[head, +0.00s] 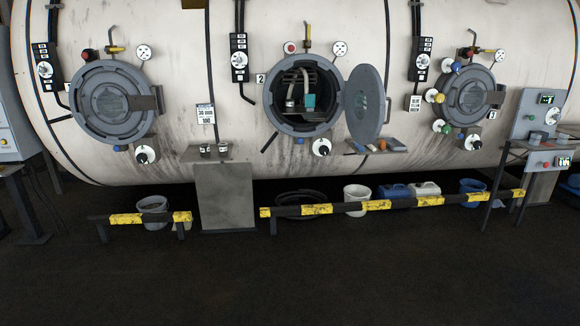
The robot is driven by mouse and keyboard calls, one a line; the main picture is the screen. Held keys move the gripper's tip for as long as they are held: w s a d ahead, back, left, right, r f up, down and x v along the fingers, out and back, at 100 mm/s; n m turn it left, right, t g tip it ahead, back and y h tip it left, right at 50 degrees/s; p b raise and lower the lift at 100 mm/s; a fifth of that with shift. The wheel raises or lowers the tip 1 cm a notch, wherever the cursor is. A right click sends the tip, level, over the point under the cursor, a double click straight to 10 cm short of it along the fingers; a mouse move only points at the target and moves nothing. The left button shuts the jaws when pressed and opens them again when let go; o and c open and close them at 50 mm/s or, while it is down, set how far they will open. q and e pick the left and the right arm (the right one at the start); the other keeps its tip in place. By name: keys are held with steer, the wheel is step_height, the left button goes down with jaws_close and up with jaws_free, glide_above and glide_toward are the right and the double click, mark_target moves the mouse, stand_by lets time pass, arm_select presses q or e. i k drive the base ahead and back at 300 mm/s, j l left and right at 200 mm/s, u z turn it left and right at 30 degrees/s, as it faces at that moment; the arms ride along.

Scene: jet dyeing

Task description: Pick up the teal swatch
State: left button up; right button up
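No swatch can be made out for certain at this distance. A small teal patch (310,101) shows inside the open middle port (281,122) of the large pale vessel, beside pale curved tubing; I cannot tell whether it is cloth. A small shelf (350,152) below the open round door (364,104) bears several small items, one of them orange (382,145) and others bluish or grey, too small to identify. Neither of my grippers is in view.
A yellow-and-black low barrier (430,200) runs before the vessel, with buckets (355,193) behind it. A control stand (538,118) is at right. The dark floor (290,275) in front is clear.

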mark_target(309, 99)
steer(key=i, duration=1.9)
